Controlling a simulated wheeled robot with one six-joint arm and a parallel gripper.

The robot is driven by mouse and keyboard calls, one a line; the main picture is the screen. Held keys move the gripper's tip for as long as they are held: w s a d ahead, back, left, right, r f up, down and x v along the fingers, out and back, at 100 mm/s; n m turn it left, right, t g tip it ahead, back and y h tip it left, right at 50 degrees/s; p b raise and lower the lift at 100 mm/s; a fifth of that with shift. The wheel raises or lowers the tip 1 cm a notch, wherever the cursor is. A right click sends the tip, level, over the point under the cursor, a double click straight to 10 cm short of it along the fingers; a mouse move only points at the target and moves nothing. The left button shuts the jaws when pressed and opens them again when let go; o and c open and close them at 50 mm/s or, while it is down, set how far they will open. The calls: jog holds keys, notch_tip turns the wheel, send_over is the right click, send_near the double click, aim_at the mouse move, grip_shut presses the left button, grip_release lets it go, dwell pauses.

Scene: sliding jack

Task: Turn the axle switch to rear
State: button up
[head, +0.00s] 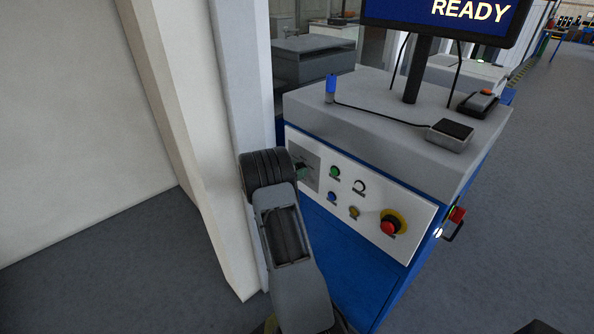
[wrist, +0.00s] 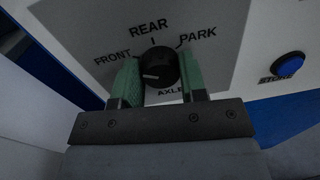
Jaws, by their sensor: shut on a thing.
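The axle switch (wrist: 158,72) is a round black knob on a grey plate (wrist: 75,25) marked FRONT at left, REAR at top and PARK at right. Its white pointer line lies toward the left, on the FRONT side and away from the REAR mark. My gripper (wrist: 159,64) has its green fingers on either side of the knob and is shut on it. In the head view my gripper (head: 302,172) reaches the left end of the white control panel (head: 390,185), and the knob is hidden there.
A blue STORE button (wrist: 288,65) is right of the switch. The panel also has a green button (head: 335,172), a yellow one (head: 354,212) and a red emergency stop (head: 390,226). A white post (head: 215,140) stands close left of my arm. A screen (head: 445,18) reads READY.

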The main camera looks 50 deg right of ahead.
jog(key=shift+f+m+b, duration=0.15)
jog(key=shift+m+b, duration=0.15)
jog(key=shift+b, duration=0.35)
jog(key=shift+c, duration=0.4)
jog(key=m+b, duration=1)
jog(key=b, duration=0.9)
jog(key=shift+s+m, duration=0.1)
jog(key=shift+m, duration=0.3)
jog(key=o, duration=0.9)
jog(key=shift+t, duration=0.3)
jog(key=shift+a, duration=0.1)
